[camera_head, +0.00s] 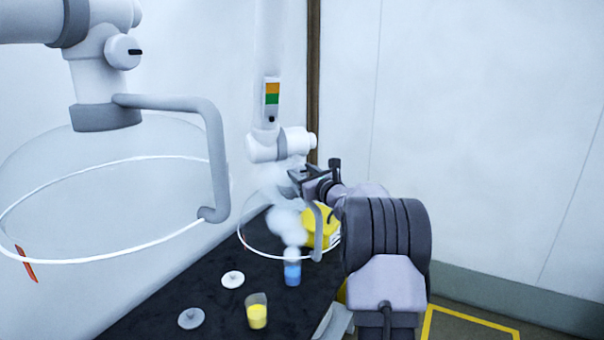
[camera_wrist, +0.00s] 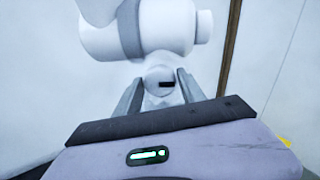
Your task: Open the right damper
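The right extraction arm (camera_head: 268,145) hangs at the back, with its clear hood over the bench. Its damper knob shows in the wrist view as a round pale knob (camera_wrist: 155,78) with a dark horizontal slot, under a thick white joint (camera_wrist: 150,38). In the head view the knob is hidden at my gripper. My gripper (camera_head: 314,172) is at the right arm's neck. In the wrist view the fingers (camera_wrist: 158,92) are apart, one on each side of the knob. I cannot tell whether they touch it.
A larger left hood (camera_head: 110,205) with a handle (camera_head: 213,150) and its own knob (camera_head: 122,51) is near. White vapour (camera_head: 288,220) rises under the right hood from a blue container (camera_head: 292,273). A yellow beaker (camera_head: 257,316) and pale discs (camera_head: 232,280) lie on the dark bench (camera_head: 205,298).

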